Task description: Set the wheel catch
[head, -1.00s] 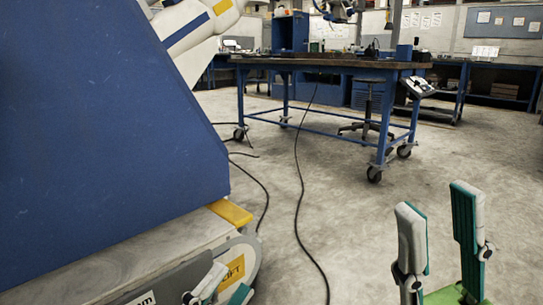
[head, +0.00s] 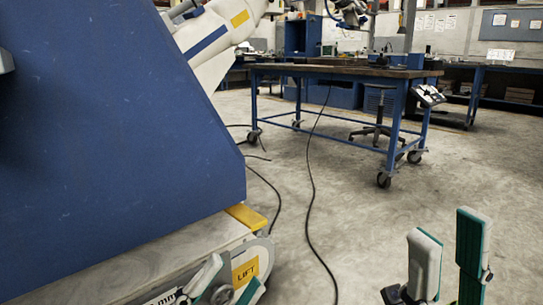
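A large blue body (head: 110,140) fills the left of the head view. It stands on a pale base (head: 150,265) with a yellow corner piece (head: 246,217). At the base's right end is a rounded grey housing (head: 264,251) with a yellow "LIFT" label (head: 245,272). No catch can be made out clearly. My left gripper (head: 229,281) is at the bottom edge in front of the housing, its fingertips apart; whether it touches is unclear. My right gripper (head: 449,230) is at the bottom right, open and empty over the floor.
A blue workbench (head: 345,72) on casters stands behind, with a stool (head: 377,130) under it. A black cable (head: 310,190) runs across the floor. The concrete floor (head: 380,215) between is otherwise clear. More benches line the back.

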